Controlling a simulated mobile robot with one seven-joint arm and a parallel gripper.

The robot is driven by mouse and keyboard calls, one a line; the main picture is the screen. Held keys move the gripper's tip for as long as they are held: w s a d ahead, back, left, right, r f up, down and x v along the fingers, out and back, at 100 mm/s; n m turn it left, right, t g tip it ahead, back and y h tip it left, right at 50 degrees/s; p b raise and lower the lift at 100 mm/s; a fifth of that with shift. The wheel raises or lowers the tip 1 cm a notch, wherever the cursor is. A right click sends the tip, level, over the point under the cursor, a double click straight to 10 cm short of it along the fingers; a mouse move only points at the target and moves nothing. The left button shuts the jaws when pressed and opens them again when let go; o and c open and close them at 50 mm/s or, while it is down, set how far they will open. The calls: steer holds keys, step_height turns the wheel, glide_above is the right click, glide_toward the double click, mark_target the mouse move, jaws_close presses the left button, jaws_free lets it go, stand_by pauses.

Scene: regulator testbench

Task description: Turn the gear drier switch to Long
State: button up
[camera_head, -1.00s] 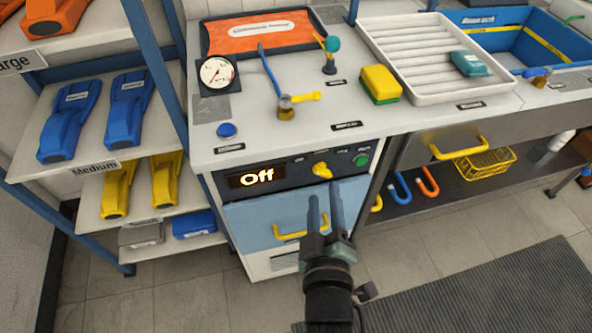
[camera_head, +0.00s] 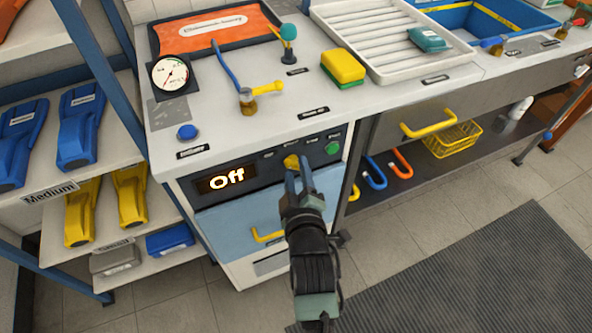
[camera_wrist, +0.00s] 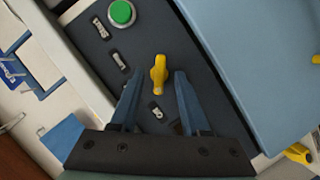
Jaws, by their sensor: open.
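The gear drier's dark control panel (camera_head: 235,183) has a display (camera_head: 226,179) that reads "Off". Its yellow switch knob (camera_head: 291,162) sits right of the display, with small labels around it. In the wrist view the knob (camera_wrist: 159,75) stands just beyond and between the two blue fingertips. My gripper (camera_head: 297,180) is open and empty in front of the panel. In the wrist view my gripper (camera_wrist: 158,85) has one finger on each side of the knob's line, and I see no contact. A green button (camera_head: 332,148) is right of the knob; it also shows in the wrist view (camera_wrist: 121,13).
A light blue drawer front (camera_head: 228,224) with a yellow handle (camera_head: 268,236) lies below the panel. The countertop above holds a gauge (camera_head: 170,74), a yellow sponge (camera_head: 343,67) and a white tray (camera_head: 331,14). Shelves with blue and yellow items (camera_head: 78,129) stand at left.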

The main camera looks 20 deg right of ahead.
steer(key=shift+w+d+f, duration=0.15)
steer(key=shift+w+d, duration=0.05)
steer(key=shift+w, duration=0.5)
steer(key=shift+c, duration=0.3)
jaws_close()
